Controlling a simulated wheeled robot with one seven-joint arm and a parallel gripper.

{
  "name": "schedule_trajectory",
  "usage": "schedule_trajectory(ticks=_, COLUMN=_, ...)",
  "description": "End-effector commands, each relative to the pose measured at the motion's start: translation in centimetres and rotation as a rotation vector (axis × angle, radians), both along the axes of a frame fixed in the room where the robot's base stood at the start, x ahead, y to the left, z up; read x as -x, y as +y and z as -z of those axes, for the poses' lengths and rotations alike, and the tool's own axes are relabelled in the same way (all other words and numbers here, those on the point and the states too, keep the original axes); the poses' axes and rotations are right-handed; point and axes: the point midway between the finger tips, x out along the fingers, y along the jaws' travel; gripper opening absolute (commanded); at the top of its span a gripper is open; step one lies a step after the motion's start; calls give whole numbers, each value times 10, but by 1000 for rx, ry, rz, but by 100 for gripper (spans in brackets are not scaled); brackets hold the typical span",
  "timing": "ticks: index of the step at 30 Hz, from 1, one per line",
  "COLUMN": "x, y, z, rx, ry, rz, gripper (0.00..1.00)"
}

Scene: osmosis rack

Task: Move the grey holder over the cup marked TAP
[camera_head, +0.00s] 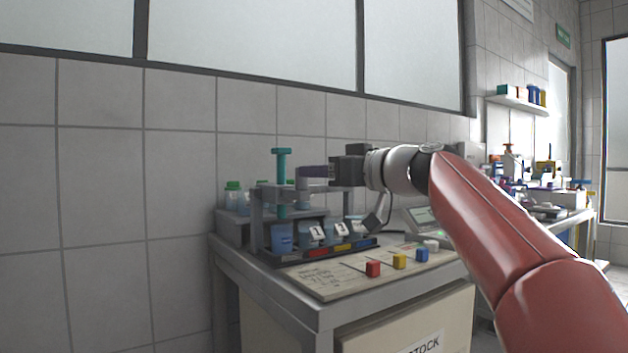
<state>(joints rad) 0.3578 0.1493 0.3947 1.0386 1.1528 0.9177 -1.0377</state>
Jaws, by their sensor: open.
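A rack with a dark base (318,251) and a grey top rail stands on the bench. Several cups of blue liquid stand in a row in it, the leftmost cup (282,237) under a teal T-topped rod (281,165). The cup markings are too small to read, so I cannot tell which is TAP. A grey holder (309,186) with a purple part above it appears at the rail, right of the rod. My gripper (334,171) is open, pointing left, just right of the holder. I cannot tell whether its fingers touch or surround it.
Green-capped bottles (232,194) stand behind the rack at left. In front lies a board (335,277) with red, yellow and blue cubes. A small display device (420,219) stands at right. A tiled wall is close behind. My arm covers the bench's right side.

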Motion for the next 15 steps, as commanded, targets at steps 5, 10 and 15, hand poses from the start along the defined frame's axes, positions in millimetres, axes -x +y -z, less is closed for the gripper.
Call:
schedule_trajectory(ticks=5, x=-9, y=7, z=-9, rx=-14, ry=-24, rz=-11, gripper=45)
schedule_trajectory(ticks=10, x=-27, y=28, z=-9, rx=-14, ry=-20, rz=-11, gripper=45)
schedule_trajectory(ticks=15, x=-43, y=47, z=-9, rx=-12, ry=-21, rz=-9, gripper=45)
